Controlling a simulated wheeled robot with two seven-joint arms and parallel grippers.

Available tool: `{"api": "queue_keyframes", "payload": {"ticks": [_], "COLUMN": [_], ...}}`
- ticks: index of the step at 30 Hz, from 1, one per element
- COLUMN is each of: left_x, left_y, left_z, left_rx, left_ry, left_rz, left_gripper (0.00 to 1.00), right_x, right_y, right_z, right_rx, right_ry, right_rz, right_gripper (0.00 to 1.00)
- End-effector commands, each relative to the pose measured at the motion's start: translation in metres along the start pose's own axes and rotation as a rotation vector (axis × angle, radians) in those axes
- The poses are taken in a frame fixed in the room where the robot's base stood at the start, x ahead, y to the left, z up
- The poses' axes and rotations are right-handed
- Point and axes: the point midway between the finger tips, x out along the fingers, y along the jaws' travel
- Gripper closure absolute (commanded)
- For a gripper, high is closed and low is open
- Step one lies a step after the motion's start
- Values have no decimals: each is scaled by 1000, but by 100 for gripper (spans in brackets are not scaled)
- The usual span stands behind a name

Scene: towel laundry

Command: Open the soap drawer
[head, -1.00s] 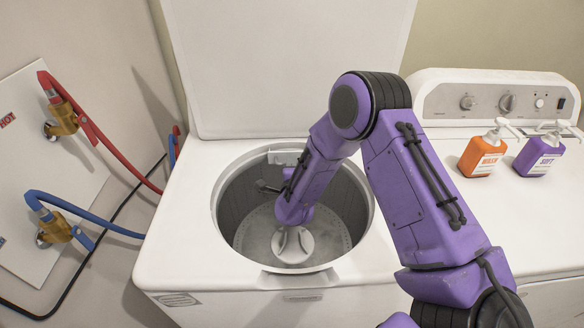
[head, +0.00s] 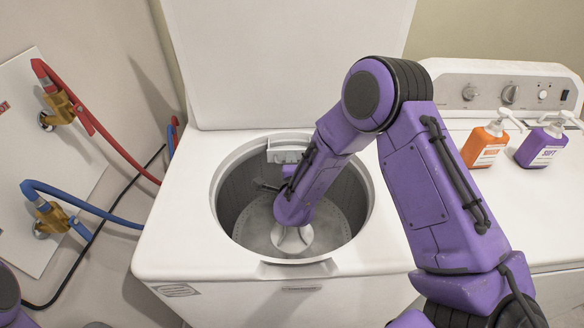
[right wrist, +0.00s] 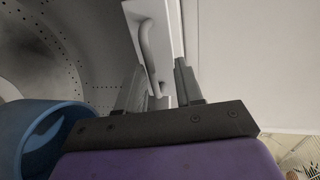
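The soap drawer (head: 287,150) is a small pale box at the back rim of the open washer's tub. In the right wrist view its front with a curved handle (right wrist: 149,47) lies just ahead of my right gripper (right wrist: 158,78). The two fingers are apart, one on each side of the handle's lower end; I cannot tell whether they touch it. In the head view my right forearm reaches down into the tub and mostly hides this gripper. Only a bit of my left arm shows at the lower left, without its gripper.
The washer lid (head: 285,60) stands open behind the tub (head: 232,205). An orange bottle (head: 484,147) and a purple bottle (head: 541,147) stand on the machine at right. Red (head: 115,150) and blue (head: 85,205) hoses run along the left. The tub wall curves close around my forearm.

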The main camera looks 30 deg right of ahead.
Motion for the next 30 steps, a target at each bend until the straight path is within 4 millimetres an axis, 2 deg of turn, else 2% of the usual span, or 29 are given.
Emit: {"api": "queue_keyframes", "payload": {"ticks": [3,5,6,7,10,18,19,21,25,30], "left_x": [3,6,7,7,9,20,5,-9,-18,-17], "left_y": [0,0,1,1,1,2,0,-1,-1,-2], "left_z": [1,2,3,3,4,8,2,-4,-7,-7], "left_rx": [0,0,0,0,0,0,0,0,0,0], "left_ry": [0,0,0,0,0,0,0,0,0,0], "left_rz": [0,0,0,1,0,0,0,0,0,0], "left_gripper": [65,65,65,65,65,65,65,65,65,65], "right_x": [-10,-24,-34,-41,-65,-141,-146,-153,-161,-163], "right_y": [-26,-36,-45,-50,-68,-82,-91,-93,-91,-87], "right_z": [0,0,1,1,0,0,0,0,-1,-1], "right_rx": [5,4,7,6,4,1,-5,-7,-4,-1], "right_ry": [-1,-2,-2,-2,-3,-3,-1,1,0,0], "right_rz": [-4,-6,-8,-7,-6,-2,1,3,2,1], "right_gripper": [64,47,61,64,64,64,64,64,64,64]}}
